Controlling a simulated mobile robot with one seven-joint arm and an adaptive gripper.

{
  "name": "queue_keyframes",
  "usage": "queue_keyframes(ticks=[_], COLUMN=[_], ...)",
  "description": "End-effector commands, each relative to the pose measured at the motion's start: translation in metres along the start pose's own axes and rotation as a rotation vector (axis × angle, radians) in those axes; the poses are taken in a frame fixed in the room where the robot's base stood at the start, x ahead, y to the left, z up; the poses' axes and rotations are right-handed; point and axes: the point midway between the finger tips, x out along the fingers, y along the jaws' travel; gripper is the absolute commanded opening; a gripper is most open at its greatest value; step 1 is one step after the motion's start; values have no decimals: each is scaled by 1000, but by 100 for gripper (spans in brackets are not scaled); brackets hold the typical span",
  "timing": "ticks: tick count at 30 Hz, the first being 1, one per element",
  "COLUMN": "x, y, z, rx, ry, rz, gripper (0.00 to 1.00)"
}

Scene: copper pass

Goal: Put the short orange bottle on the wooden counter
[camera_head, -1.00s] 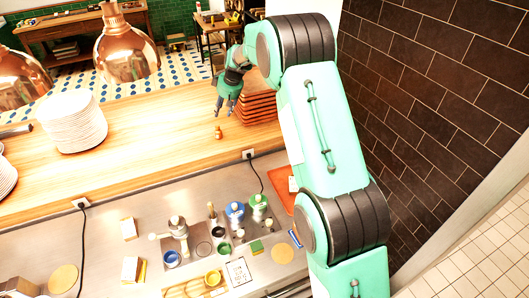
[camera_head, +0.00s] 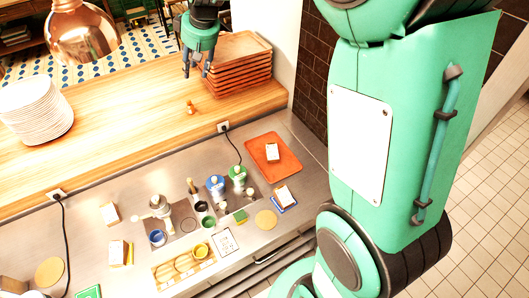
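The short orange bottle (camera_head: 191,107) stands upright on the wooden counter (camera_head: 130,128), near the middle of its depth. My gripper (camera_head: 196,73) hangs above the bottle and a little to its right in the picture, fingers pointing down. Its fingers are spread with nothing between them, and a gap shows between them and the bottle.
A stack of orange trays (camera_head: 238,66) stands right of my gripper. A stack of white plates (camera_head: 36,110) is at the left, under a copper lamp (camera_head: 82,36). The lower steel counter holds a blue-topped bottle (camera_head: 216,186), a green-topped bottle (camera_head: 238,176) and an orange tray (camera_head: 274,158).

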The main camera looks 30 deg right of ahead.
Motion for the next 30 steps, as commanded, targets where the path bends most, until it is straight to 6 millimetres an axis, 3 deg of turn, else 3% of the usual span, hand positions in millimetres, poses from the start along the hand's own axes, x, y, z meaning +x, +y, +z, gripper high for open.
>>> queue_keyframes(ticks=[1,6,15,21,30], x=[-16,-57,-115,-144,-172], y=[-7,-25,-56,-76,-102], z=[10,47,121,174,259], rx=[7,38,96,135,194], ry=[4,8,17,26,41], rz=[5,21,50,70,102], gripper=[38,38,38,38,38])
